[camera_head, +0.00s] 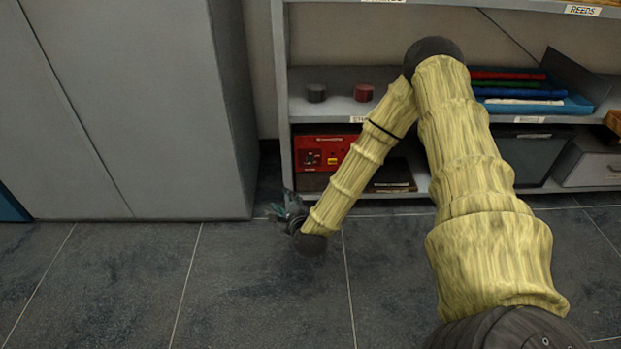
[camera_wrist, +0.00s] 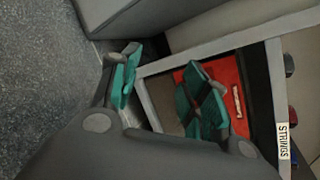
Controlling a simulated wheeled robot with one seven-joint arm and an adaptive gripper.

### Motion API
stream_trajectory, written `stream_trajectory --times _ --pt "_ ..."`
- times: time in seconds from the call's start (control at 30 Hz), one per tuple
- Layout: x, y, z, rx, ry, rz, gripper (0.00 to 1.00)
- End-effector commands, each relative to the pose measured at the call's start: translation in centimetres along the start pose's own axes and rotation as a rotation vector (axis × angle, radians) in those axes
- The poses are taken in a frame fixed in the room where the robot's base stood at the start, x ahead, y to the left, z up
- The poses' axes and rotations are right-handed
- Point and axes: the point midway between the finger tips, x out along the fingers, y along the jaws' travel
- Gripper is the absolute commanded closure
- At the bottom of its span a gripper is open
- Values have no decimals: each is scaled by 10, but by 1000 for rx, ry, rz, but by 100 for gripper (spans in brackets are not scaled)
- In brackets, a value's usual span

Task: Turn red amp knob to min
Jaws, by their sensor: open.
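The red amp (camera_head: 322,148) sits on the lower shelf of the shelving unit, partly hidden behind my arm. Its front carries small dark knobs and a yellow patch, too small to tell how any knob is turned. In the wrist view the red amp (camera_wrist: 236,92) shows behind my fingers, with a pale strip on its face and its knobs not clear. My gripper (camera_head: 285,212) is low, near the floor, in front and to the left of the amp. In the wrist view my gripper (camera_wrist: 165,92) is open, its teal finger pads apart with nothing between them.
A grey cabinet (camera_head: 130,110) stands left of the shelving unit. The shelf above the amp (camera_head: 335,108) holds a dark round tin (camera_head: 316,92) and a red one (camera_head: 363,92). A blue tray (camera_head: 540,104) lies farther right. The floor (camera_head: 250,290) in front is clear.

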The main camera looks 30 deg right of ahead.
Motion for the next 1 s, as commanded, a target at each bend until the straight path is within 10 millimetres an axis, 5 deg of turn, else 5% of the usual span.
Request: stream_trajectory --times 0.2,0.5,1.0 --pt "39 -22 -37 274 -38 -171 55" --pt "66 -63 -75 582 -119 -364 55" --pt "92 -90 -86 685 -159 -429 55"
